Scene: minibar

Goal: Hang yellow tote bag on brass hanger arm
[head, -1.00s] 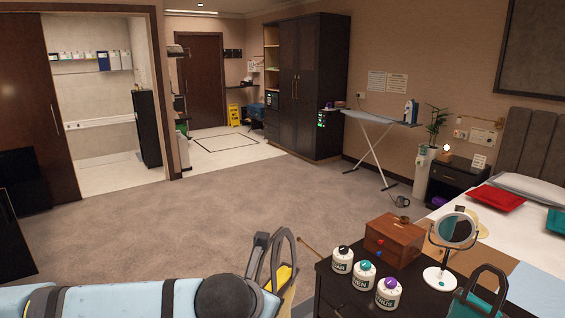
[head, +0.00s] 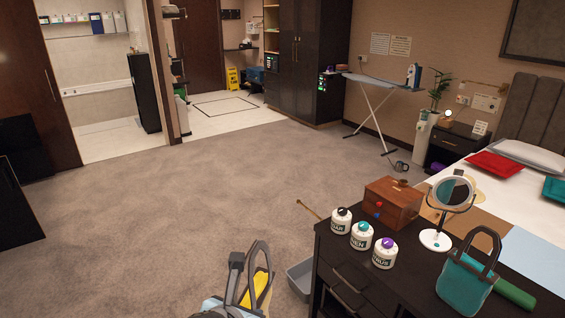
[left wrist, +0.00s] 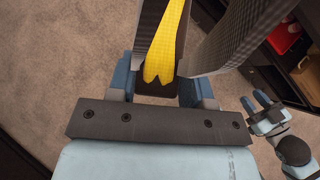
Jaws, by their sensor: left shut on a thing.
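The yellow tote bag (head: 261,287) is at the bottom middle of the head view, with a dark loop handle standing up. My left gripper (head: 238,276) is shut on it; its dark fingers partly hide the bag. In the left wrist view the yellow cloth (left wrist: 165,40) shows between the fingers. A thin brass hanger arm (head: 309,209) juts out left from the dark dresser, above and right of the bag in the picture, apart from it. My right gripper (left wrist: 257,103) shows at the right of the left wrist view, fingers apart and empty.
The dresser (head: 345,278) carries white jars (head: 362,236), a wooden box (head: 393,204), a round mirror (head: 437,239) and a teal tote bag (head: 466,285). A grey bin (head: 301,279) stands against its left side. The carpet to the left is clear.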

